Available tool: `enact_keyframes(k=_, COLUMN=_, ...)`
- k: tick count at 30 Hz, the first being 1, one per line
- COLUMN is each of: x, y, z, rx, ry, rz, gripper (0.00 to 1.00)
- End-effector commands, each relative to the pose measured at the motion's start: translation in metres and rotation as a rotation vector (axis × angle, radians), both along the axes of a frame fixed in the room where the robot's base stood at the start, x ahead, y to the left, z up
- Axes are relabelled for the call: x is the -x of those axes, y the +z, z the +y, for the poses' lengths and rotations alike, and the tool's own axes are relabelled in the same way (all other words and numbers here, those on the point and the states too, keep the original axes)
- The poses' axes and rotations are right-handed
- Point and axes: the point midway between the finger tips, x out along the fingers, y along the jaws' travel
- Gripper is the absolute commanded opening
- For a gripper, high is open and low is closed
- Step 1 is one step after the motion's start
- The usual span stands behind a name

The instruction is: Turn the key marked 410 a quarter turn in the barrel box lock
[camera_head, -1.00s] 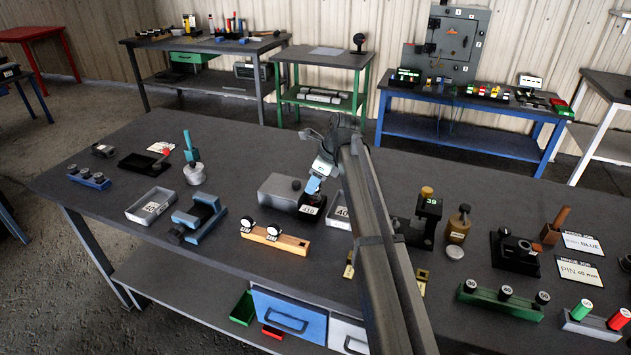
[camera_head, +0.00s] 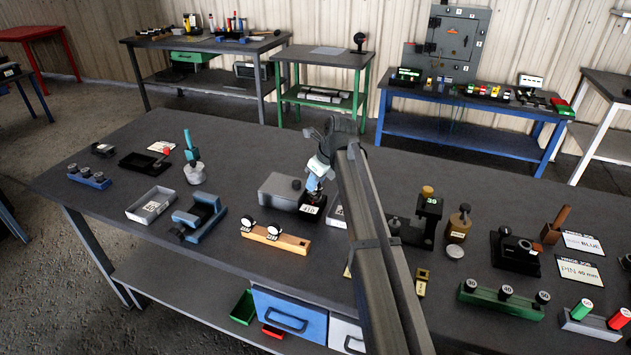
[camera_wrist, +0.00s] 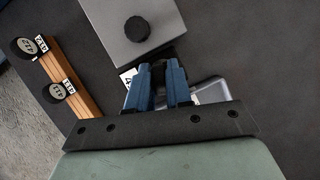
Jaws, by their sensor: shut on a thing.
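The grey barrel box lock (camera_head: 278,190) stands on the bench, with a dark round knob on top. It also shows at the top of the wrist view (camera_wrist: 135,30). A dark block at its right end bears a white 410 label (camera_head: 311,209). My gripper (camera_head: 315,188) points down over this block. In the wrist view its blue fingers (camera_wrist: 158,88) are close together beside the box. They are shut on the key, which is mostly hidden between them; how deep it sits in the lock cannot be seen.
A wooden rack (camera_head: 275,239) with two round-headed tagged keys stands in front of the box. A shallow grey tray (camera_head: 338,214) lies right of the lock, partly behind my arm. A blue fixture (camera_head: 200,216) stands to the left. Bench space behind the box is clear.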

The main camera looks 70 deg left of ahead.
Motion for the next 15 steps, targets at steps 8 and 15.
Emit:
enact_keyframes(k=8, x=0.0000, y=-0.0001, z=-0.0003, rx=0.002, ry=-0.017, rz=0.001, gripper=0.21)
enact_keyframes(k=15, x=-0.0001, y=0.0000, z=-0.0003, rx=0.001, ry=-0.016, rz=0.001, gripper=0.44)
